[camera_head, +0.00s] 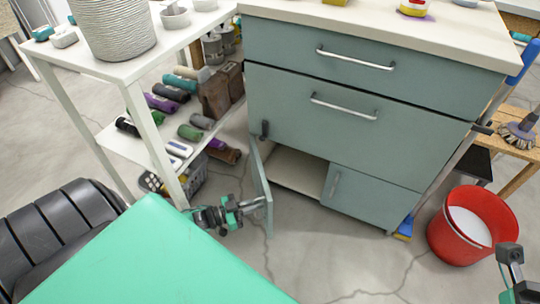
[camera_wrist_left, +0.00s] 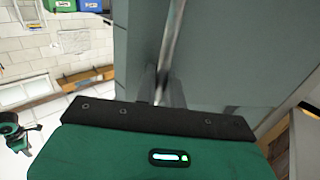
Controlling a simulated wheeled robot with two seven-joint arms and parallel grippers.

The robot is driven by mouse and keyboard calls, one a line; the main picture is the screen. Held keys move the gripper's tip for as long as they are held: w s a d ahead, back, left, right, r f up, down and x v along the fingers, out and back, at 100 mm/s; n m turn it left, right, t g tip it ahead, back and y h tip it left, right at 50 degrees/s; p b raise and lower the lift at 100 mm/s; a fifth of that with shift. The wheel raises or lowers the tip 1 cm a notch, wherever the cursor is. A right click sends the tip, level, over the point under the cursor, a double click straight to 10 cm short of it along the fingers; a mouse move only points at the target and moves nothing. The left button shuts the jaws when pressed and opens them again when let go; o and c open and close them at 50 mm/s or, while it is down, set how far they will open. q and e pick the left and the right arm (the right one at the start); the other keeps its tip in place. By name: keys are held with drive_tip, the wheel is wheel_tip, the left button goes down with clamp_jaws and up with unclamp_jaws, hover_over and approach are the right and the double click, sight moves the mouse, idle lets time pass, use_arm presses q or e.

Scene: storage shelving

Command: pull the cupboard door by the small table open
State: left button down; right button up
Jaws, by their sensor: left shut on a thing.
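The grey-green cupboard (camera_head: 345,125) has a white top, two wide drawers and two low doors. Its left low door (camera_head: 257,172), beside the small white table (camera_head: 88,68), stands swung well out, and the pale inside of the cupboard (camera_head: 298,170) shows. My left gripper (camera_head: 258,203) is at the door's outer edge, shut on the metal door handle. In the left wrist view the handle (camera_wrist_left: 174,38) runs up from between the fingers (camera_wrist_left: 158,88), close to the door panel (camera_wrist_left: 225,55). My right gripper (camera_head: 510,254) is at the lower right edge, its fingers unclear.
The right low door (camera_head: 365,195) is closed. A red bucket (camera_head: 472,226) stands right of the cupboard. A shelf under the small table holds rolled items and a brown bag (camera_head: 218,92). A black ribbed seat (camera_head: 55,235) is at left. Bare floor lies before the cupboard.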

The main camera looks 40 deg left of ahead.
use_arm(q)
drive_tip(key=shift+s+a, duration=0.9)
drive_tip(key=shift+a, duration=0.2)
drive_tip(key=c, duration=1.6)
unclamp_jaws()
drive_tip(key=p+v, duration=0.2)
drive_tip(key=v, duration=0.5)
drive_tip(key=shift+s+a+f, duration=0.1)
drive_tip(key=shift+s+a, duration=0.05)
